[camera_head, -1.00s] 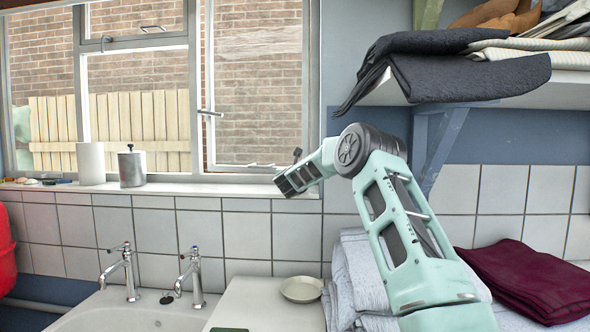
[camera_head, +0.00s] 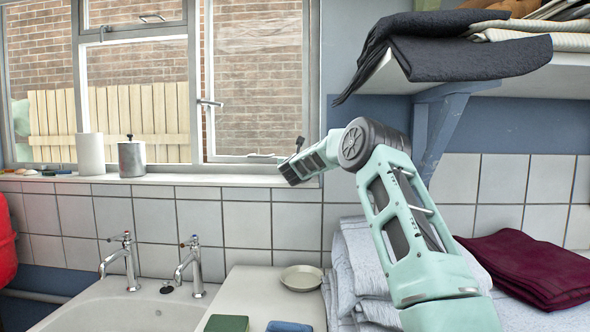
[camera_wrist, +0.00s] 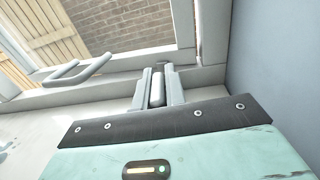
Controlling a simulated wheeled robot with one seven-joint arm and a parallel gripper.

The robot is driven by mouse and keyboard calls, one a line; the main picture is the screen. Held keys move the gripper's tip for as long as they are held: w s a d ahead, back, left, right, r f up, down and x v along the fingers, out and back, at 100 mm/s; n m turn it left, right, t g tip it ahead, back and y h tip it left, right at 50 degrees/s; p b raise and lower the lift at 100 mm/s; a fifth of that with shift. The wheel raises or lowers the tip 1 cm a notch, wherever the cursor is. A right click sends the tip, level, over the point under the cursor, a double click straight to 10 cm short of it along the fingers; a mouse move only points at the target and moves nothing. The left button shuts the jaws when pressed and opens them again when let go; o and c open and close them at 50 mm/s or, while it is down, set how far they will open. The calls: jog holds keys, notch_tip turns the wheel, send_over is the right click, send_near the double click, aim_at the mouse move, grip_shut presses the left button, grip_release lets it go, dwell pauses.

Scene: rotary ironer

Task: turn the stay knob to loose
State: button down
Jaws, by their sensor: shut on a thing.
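My gripper (camera_wrist: 156,72) is shut on a small grey upright piece, which I take to be the stay knob (camera_wrist: 157,92), at the foot of the window frame. The knob shows between the two grey fingers in the wrist view; its marking or turn angle cannot be read. In the head view my wrist reaches to the right end of the window sill, and the fingers and knob are hidden behind it. A grey loop-shaped bar (camera_wrist: 78,70) lies left of the fingers in the wrist view. The window (camera_head: 255,85) has brickwork and a fence behind it.
A white roll (camera_head: 90,155) and a metal canister (camera_head: 132,158) stand on the sill (camera_head: 215,180). Below are two taps, a sink and a small dish (camera_head: 301,279). Folded towels (camera_head: 350,265) lie under my arm. A shelf (camera_head: 480,75) with dark cloth overhangs at right.

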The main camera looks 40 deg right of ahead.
jog(key=shift+w+a+f+n+t+y+b, duration=0.15)
jog(key=shift+n+t+y+b, duration=0.7)
jog(key=shift+b, duration=1.25)
jog(key=shift+s+d+f+n+t+y+b, duration=0.1)
jog(key=shift+n+t+y+b, duration=0.75)
jog(key=shift+b, duration=1.25)
jog(key=shift+w+a+r+y+b, duration=0.2)
jog(key=shift+r+y+b, duration=0.1)
jog(key=shift+y+b, duration=0.4)
jog(key=shift+s, duration=0.1)
jog(key=c, duration=1.5)
grip_release()
notch_tip(320, 180, up, 10)
jog(key=p, duration=0.7)
jog(key=shift+n, duration=0.3)
